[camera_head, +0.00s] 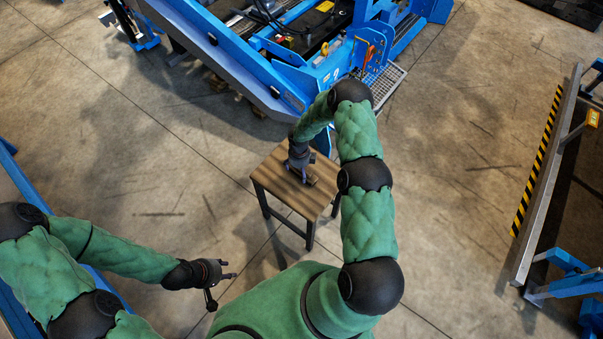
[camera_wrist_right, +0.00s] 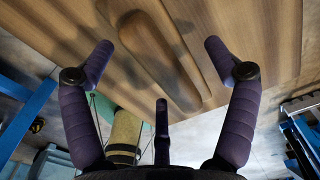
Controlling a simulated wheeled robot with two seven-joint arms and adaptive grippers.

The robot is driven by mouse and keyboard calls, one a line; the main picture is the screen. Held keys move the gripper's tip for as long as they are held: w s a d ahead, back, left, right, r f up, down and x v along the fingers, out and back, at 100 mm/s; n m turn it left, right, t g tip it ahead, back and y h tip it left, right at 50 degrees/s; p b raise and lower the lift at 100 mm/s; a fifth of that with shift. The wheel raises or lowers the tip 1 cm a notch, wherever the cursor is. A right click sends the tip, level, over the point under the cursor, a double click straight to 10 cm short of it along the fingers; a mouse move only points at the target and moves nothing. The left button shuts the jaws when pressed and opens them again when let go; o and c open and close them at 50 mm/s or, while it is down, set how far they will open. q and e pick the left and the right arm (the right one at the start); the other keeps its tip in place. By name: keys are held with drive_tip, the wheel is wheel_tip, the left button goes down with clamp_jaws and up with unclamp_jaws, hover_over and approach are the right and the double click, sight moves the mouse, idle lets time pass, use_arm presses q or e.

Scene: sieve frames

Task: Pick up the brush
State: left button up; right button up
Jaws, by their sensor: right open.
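The brush (camera_wrist_right: 160,65) appears as a long, rounded wooden shape lying on the small wooden table (camera_head: 272,172), close to the tabletop's own colour. In the right wrist view it runs slantwise between the fingertips of my right gripper (camera_wrist_right: 160,55). The gripper's purple fingers are spread wide on either side of it, with a third finger below. In the head view my right gripper (camera_head: 300,165) points down over the tabletop and partly hides the brush. My left gripper (camera_head: 228,273) is open and empty, away to the left in front of the table.
A blue machine frame (camera_head: 290,85) stands behind the table. A rail with yellow and black stripes (camera_head: 538,160) stands at the right. More blue structure (camera_head: 20,180) lies at the left edge. The concrete floor (camera_head: 455,190) right of the table is clear.

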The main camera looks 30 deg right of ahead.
wheel_tip(320, 180, down, 3)
drive_tip(key=shift+r+b, duration=0.1)
drive_tip(key=shift+b, duration=0.3)
drive_tip(key=c, duration=1.4)
drive_tip(key=shift+r, duration=0.1)
wheel_tip(320, 180, up, 18)
drive_tip(key=p, duration=0.7)
